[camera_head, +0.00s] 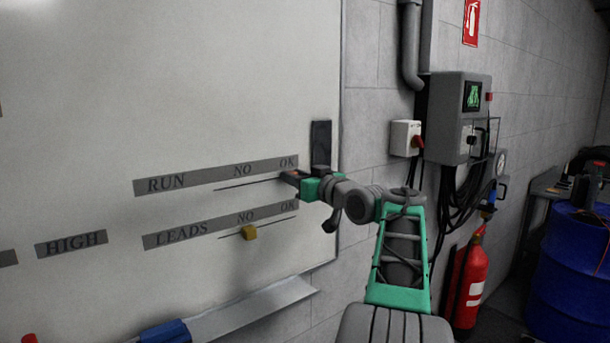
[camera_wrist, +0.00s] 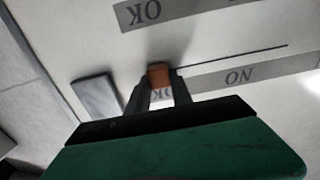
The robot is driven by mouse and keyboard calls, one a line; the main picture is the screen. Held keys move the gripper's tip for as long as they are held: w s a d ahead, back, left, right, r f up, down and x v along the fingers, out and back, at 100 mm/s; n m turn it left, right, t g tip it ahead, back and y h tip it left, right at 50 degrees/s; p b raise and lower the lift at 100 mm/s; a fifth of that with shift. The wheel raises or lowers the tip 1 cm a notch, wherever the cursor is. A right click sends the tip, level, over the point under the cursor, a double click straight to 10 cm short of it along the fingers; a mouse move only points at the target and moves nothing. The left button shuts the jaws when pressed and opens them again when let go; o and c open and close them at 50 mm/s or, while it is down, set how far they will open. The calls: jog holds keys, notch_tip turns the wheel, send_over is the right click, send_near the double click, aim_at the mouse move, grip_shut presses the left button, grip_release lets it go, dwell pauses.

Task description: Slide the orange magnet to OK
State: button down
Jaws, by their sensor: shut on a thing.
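The orange magnet (camera_wrist: 158,76) is on the whiteboard (camera_head: 215,70) at the OK end of the thin dark line below the RUN strip (camera_head: 205,176). My gripper (camera_wrist: 160,88) is shut on it, with one dark finger on each side. In the wrist view, which is upside down, the magnet lies beside the RUN strip's OK letters, partly hidden by the fingers. The line runs from the magnet toward NO. In the head view my gripper (camera_head: 291,177) covers most of the magnet.
A yellow magnet (camera_head: 249,232) sits on the lower LEADS line near NO. A dark rectangular block (camera_head: 320,145) is on the board just right of the RUN strip. A tray (camera_head: 250,307) is along the board's lower edge. A grey control box (camera_head: 457,115) hangs on the wall to the right.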

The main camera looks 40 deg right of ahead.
jog(key=shift+r, duration=0.15)
jog(key=c, duration=1.1)
grip_release()
jog(key=shift+d, duration=0.15)
jog(key=s+b, duration=0.2)
jog(key=s, duration=0.5)
jog(key=shift+s, duration=0.4)
